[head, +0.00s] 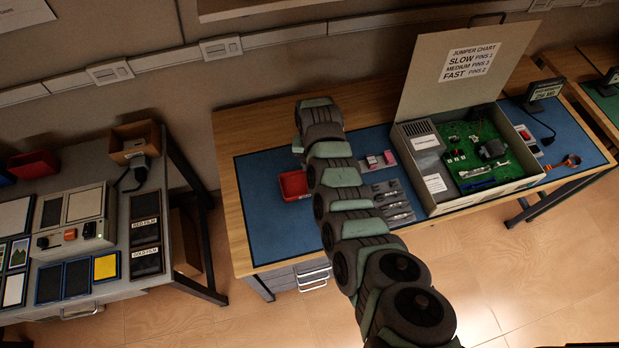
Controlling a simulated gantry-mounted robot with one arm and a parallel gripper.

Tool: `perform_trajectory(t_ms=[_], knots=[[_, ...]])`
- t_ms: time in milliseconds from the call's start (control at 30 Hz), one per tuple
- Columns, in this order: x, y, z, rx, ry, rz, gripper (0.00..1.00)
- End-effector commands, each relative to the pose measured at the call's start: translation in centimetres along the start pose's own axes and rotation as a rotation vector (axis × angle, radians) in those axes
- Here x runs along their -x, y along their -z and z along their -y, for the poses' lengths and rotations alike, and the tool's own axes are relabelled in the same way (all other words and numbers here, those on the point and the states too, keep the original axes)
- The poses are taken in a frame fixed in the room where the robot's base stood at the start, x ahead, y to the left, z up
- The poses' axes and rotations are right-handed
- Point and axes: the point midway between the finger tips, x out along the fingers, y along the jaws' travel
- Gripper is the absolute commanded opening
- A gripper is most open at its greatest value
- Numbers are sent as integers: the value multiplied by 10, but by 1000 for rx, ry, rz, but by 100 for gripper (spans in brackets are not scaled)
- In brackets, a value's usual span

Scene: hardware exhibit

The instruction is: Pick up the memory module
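I cannot single out the memory module for certain at this size. Several small grey and silver parts lie in a grey parts tray (403,207) on the blue mat (262,215). An open beige computer case (437,189) holds a green circuit board (479,133). A pale slotted strip (485,172) and a blue strip (477,184) lie at the board's front. My arm reaches from the lower right up over the mat, left of the tray and case. My gripper's fingers are not visible; the arm's far end hides them.
A small red tray (293,184) lies left of my arm. The case lid (466,75) stands raised with a jumper chart. Small pink items (372,161) lie near the grey tray. A display unit (543,91) and orange-ended tool (571,161) are at right. The mat's left part is clear.

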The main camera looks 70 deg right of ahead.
Motion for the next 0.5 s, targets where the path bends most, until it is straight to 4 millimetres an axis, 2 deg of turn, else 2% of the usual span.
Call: perform_trajectory(t_ms=[133, 500], knots=[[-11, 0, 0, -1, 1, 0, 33], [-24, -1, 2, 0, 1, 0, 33]])
